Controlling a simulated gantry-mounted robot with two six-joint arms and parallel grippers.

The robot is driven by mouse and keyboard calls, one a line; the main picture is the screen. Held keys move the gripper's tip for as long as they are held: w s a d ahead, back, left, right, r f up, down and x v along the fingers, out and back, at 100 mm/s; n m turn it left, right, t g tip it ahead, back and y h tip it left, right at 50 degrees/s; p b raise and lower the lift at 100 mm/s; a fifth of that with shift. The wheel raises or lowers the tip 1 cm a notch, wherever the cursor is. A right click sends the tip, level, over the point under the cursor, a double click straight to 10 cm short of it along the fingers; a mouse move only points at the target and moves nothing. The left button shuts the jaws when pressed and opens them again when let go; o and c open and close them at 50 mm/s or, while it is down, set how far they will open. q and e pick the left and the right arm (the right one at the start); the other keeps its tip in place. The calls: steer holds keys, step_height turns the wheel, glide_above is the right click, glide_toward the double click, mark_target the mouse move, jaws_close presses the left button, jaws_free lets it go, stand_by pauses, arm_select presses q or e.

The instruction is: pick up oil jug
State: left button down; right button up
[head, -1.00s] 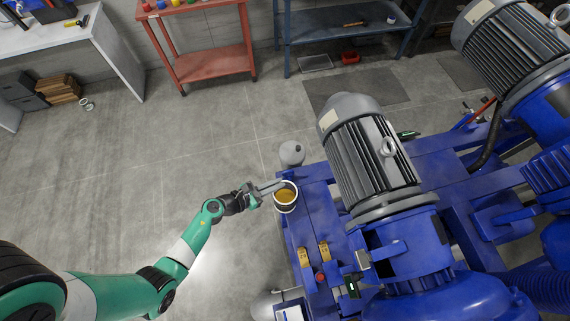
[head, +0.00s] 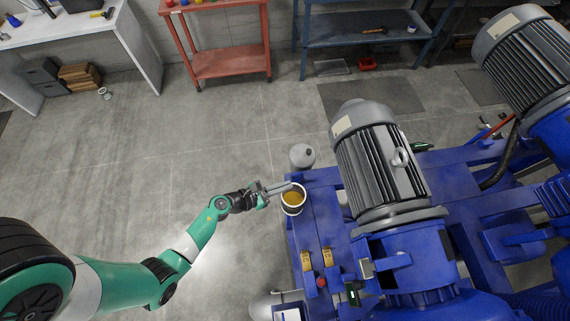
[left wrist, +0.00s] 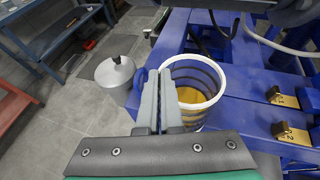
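The oil jug (head: 292,201) is an open, round, white-rimmed container with amber oil inside. It stands upright on the left edge of the blue machine base. In the left wrist view the jug (left wrist: 199,82) is just right of my fingers, and its ribbed inner wall shows. My left gripper (head: 284,187) reaches in from the left at the jug's rim. In the left wrist view its two grey fingers (left wrist: 160,88) lie close together with a narrow gap, overlapping the jug's left side. Any handle between them is hidden. My right gripper is not in view.
A grey metal can (head: 302,156) stands behind the jug; it also shows in the left wrist view (left wrist: 115,75). A large grey motor (head: 381,165) is on the blue base (head: 318,212) to the right. Yellow tags (head: 306,260) lie nearer. The floor on the left is clear.

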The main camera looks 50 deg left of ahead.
arm_select(q)
steer(key=shift+r, duration=0.55)
step_height(320, 180, up, 2)
steer(key=shift+p, duration=0.75)
steer(key=s+d+r+p, duration=0.7)
steer(key=s+d+r, duration=0.2)
steer(key=s, duration=0.1)
steer(key=shift+d+r+p, duration=0.25)
steer(key=shift+p, duration=0.05)
steer(key=shift+s+f, duration=0.1)
